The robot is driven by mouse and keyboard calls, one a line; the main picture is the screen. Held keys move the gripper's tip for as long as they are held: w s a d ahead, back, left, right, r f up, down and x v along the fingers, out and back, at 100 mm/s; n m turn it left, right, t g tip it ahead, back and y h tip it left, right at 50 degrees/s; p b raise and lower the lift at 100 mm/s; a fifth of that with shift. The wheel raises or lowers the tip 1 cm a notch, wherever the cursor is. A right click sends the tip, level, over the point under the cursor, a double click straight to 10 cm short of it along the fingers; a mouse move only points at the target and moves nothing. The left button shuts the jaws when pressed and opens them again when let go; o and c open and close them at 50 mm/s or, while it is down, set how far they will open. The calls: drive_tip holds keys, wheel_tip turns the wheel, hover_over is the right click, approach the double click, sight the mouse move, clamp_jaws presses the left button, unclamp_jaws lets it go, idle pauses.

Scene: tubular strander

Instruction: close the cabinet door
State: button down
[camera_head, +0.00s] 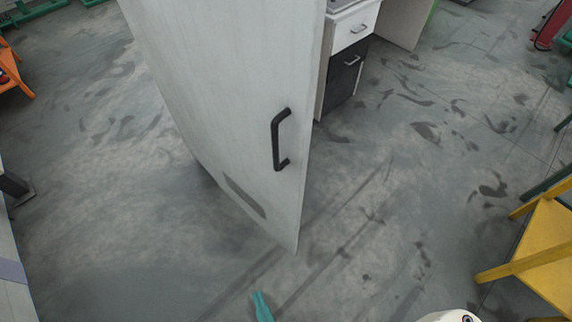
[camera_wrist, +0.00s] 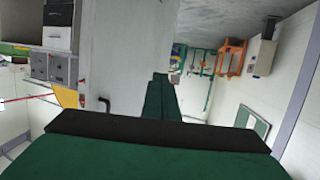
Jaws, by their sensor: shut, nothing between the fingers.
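The cabinet door (camera_head: 225,90) is a tall light-grey panel standing open, with a black bar handle (camera_head: 279,140) near its right edge. In the wrist view the door (camera_wrist: 118,50) is a pale panel left of the fingers, and its dark handle (camera_wrist: 105,103) shows at lower left. My gripper (camera_wrist: 161,76) has green fingers held together with nothing between them. Its teal tip (camera_head: 261,294) shows at the bottom of the head view, below the door's lower corner and apart from the handle. The door hides part of the cabinet.
A white drawer (camera_head: 352,28) and a dark drawer (camera_head: 343,75) show behind the door. A yellow stand (camera_head: 540,250) is at lower right, and an orange frame (camera_head: 12,70) at upper left. The stained grey floor is clear around the door.

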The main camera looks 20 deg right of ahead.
drive_tip(key=w+a+f+n+g, duration=0.1)
drive_tip(key=w+f+g, duration=0.1)
drive_tip(key=w+f, duration=0.65)
drive_tip(key=w+d+f+m+g+h, duration=0.1)
drive_tip(key=w+d+f+h, duration=0.1)
drive_tip(key=w+h, duration=0.5)
drive_tip(key=w+r+m+g+h, duration=0.2)
drive_tip(key=w+r+m+h, duration=0.25)
drive_tip(key=r+m, duration=0.4)
drive_tip(key=w+r+m+g+h, duration=0.3)
drive_tip(key=r+m+h, duration=0.2)
drive_tip(key=r, duration=0.7)
drive_tip(key=x, duration=1.5)
drive_tip(key=shift+r, duration=0.15)
drive_tip(key=shift+w+a, duration=0.1)
drive_tip(key=shift+w, duration=0.1)
